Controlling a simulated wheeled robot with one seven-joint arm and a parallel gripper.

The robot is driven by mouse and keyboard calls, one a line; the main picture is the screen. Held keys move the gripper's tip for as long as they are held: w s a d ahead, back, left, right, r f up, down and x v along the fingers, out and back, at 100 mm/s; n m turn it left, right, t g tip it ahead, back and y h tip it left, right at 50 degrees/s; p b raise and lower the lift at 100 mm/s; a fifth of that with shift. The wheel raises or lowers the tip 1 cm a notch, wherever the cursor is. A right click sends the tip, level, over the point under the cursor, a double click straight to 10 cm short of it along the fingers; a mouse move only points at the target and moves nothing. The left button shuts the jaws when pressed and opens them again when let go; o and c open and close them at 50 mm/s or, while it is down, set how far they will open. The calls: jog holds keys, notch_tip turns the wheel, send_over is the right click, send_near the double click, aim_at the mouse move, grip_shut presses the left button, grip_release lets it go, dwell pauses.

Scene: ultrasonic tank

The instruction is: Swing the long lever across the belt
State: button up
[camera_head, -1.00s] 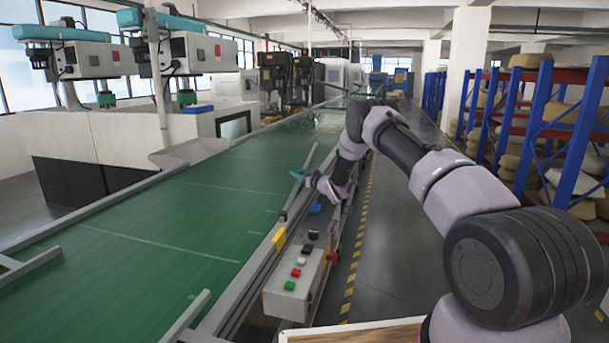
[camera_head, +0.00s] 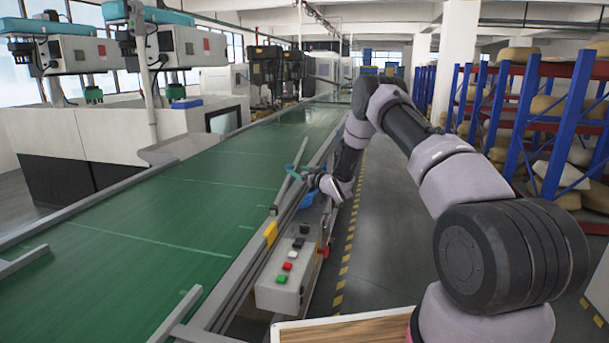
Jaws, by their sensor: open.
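The long lever (camera_head: 301,154) is a thin grey bar at the right edge of the green belt (camera_head: 165,230). It points away along the belt's edge, slanting slightly right. My gripper (camera_head: 296,172), with teal fingers, is at the lever's middle, low over the belt's edge. It is open; the fingers are small here, and I cannot tell whether they touch the lever or straddle it. My arm reaches in from the right and hides part of the belt's far right side.
A grey control box (camera_head: 275,297) with several coloured buttons sits on the belt's near right side. Another grey bar (camera_head: 180,315) stands at the near belt edge. Blue shelving (camera_head: 560,130) is at right. Machines (camera_head: 80,55) stand at left. The aisle floor is clear.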

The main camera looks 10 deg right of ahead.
jog(key=shift+v, duration=2.2)
jog(key=shift+a, duration=0.1)
